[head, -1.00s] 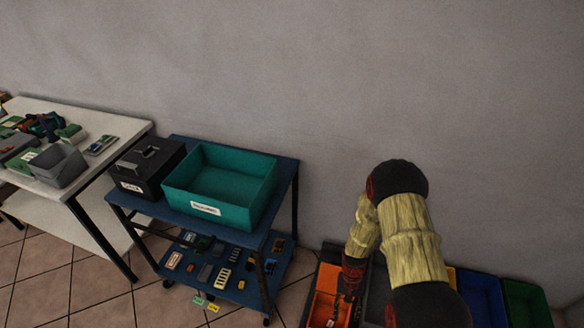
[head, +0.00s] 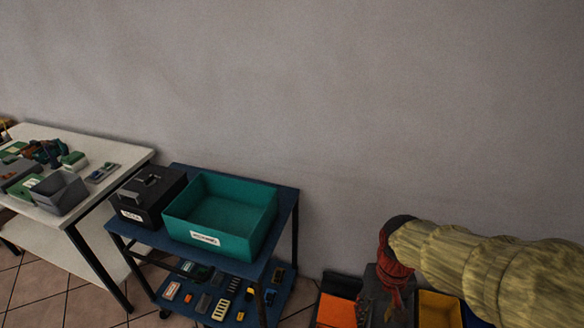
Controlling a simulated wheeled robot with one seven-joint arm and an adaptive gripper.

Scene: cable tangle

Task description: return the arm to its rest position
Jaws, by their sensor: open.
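My arm, in a pale yellow sleeve, reaches in from the right edge of the head view. It bends at a black and red joint, and a red part hangs down from there. My gripper (head: 391,310) is low in the view, small and dark, over or in front of the bins by the wall. It is open and I see nothing held in it. The exact gap between its fingers and the bins cannot be told.
An orange bin (head: 336,311) and a yellow bin (head: 438,309) stand low by the wall. A blue cart (head: 287,187) holds a teal bin (head: 220,243) and a black box (head: 148,195). A white table (head: 122,153) with trays is at left. The wall above is clear.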

